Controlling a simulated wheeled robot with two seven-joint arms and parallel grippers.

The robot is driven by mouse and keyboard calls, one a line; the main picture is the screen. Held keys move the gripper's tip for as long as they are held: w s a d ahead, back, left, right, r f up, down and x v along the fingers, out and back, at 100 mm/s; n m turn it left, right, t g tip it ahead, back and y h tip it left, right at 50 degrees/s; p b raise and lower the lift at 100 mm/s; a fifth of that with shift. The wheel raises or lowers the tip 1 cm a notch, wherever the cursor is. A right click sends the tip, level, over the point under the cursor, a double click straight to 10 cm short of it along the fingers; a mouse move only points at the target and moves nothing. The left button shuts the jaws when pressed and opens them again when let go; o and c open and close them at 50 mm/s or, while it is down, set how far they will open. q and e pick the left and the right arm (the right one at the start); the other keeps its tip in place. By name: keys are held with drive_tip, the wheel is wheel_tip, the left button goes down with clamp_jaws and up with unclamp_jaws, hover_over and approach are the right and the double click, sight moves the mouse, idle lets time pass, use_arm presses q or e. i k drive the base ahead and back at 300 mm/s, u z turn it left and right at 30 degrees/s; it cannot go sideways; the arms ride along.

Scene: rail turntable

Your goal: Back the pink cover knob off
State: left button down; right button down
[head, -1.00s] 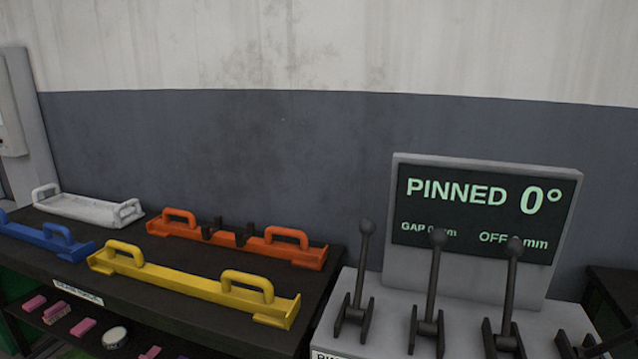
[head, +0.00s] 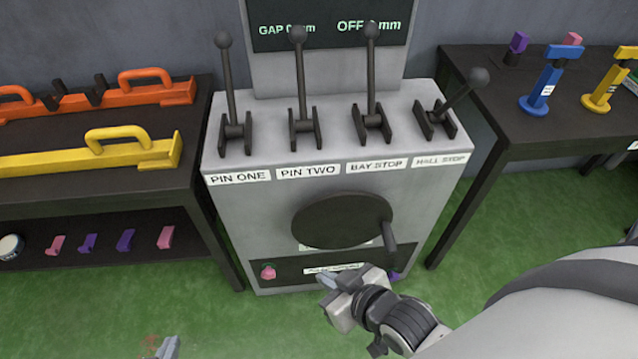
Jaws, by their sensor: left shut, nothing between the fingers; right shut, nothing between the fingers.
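The pink cover knob (head: 268,272) sits at the left end of the dark lower panel (head: 300,270) on the front of the grey lever cabinet. A purple knob (head: 395,276) shows at the panel's right end, partly hidden behind my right arm. My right gripper (head: 328,283) is shut and empty, to the right of the pink knob in the picture and apart from it. My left gripper (head: 168,347) is shut and empty at the bottom edge, left of and below the pink knob; only its tip shows.
Above the panel is a dark round handwheel (head: 342,220) with a handle sticking out. Several levers stand on the cabinet top (head: 340,130); the HALL STOP lever (head: 458,97) leans right. Dark benches stand left (head: 90,190) and right (head: 540,130).

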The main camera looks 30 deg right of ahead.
sight(268, 272)
drive_tip(key=z, duration=3.25)
drive_tip(key=k, duration=1.5)
drive_tip(key=u, duration=2.4)
